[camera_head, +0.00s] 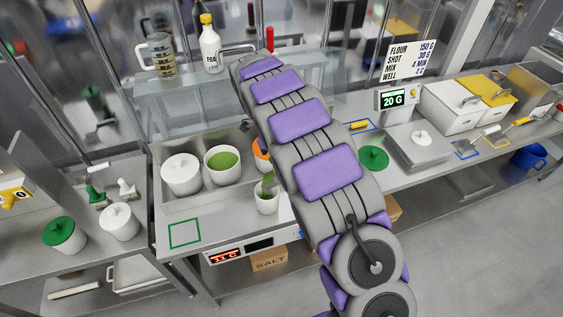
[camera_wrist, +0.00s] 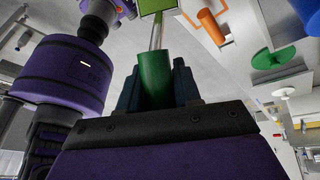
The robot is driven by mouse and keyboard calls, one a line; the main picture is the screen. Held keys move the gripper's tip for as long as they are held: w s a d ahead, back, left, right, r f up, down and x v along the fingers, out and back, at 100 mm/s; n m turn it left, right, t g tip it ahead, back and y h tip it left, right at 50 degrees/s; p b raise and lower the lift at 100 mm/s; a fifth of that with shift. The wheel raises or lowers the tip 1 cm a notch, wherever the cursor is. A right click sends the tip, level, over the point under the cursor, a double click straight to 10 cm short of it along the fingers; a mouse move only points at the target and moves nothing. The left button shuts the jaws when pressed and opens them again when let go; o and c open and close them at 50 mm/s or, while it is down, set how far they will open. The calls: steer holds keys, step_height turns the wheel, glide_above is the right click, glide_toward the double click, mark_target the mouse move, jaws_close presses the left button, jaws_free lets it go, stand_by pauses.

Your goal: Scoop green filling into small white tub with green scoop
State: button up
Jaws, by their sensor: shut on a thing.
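My gripper (camera_wrist: 157,85) is shut on the green handle of the scoop (camera_wrist: 155,75) in the wrist view. A metal shaft runs up from the handle to a green shape at the top edge, cut off by the frame. In the head view my arm hides the gripper. A white tub of green filling (camera_head: 222,161) stands open in the counter well. In front of it, a small white tub (camera_head: 267,204) stands beside my arm. A dark green piece shows at its mouth; I cannot tell whether this is the scoop.
A green square outline (camera_head: 185,233) on the counter is empty. A green lid (camera_head: 373,157) lies right of my arm, near a scale (camera_head: 418,148).

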steer(key=shift+w+r+h, duration=0.1)
steer(key=shift+r+h, duration=0.1)
steer(key=shift+h, duration=0.1)
steer(key=shift+w+a, duration=0.1)
steer(key=shift+w+a+r+g+h+p, duration=0.1)
steer(key=shift+a+r+g+h+p, duration=0.1)
steer(key=shift+a+h+p, duration=0.25)
steer(key=shift+w+a+r+g+h+p, duration=0.15)
steer(key=shift+a+h+p, duration=0.1)
steer(key=shift+a+h, duration=0.3)
steer(key=shift+s+a, duration=0.1)
steer(key=shift+a, duration=0.1)
steer(key=shift+s+d+f+y+b, duration=0.1)
steer(key=shift+s+d+y+b, duration=0.05)
steer(key=shift+d+y+b, duration=0.25)
steer(key=shift+s+d+f+y+b, duration=0.15)
steer(key=shift+d+y+b, duration=0.15)
steer(key=shift+d+y, duration=0.15)
steer(key=shift+d+f+y, duration=0.1)
steer(key=shift+d+y, duration=0.15)
steer(key=shift+d, duration=0.05)
steer(key=s+d+f+t+y+b, duration=0.1)
steer(key=d+f+t+y+b, duration=0.1)
steer(key=d+f+y, duration=0.3)
steer(key=d+y, duration=0.1)
steer(key=y, duration=0.3)
steer(key=shift+s+d+f+n+t+b, duration=0.2)
steer(key=shift+s+f+n+t+b, duration=0.1)
steer(key=shift+s+f+t, duration=0.1)
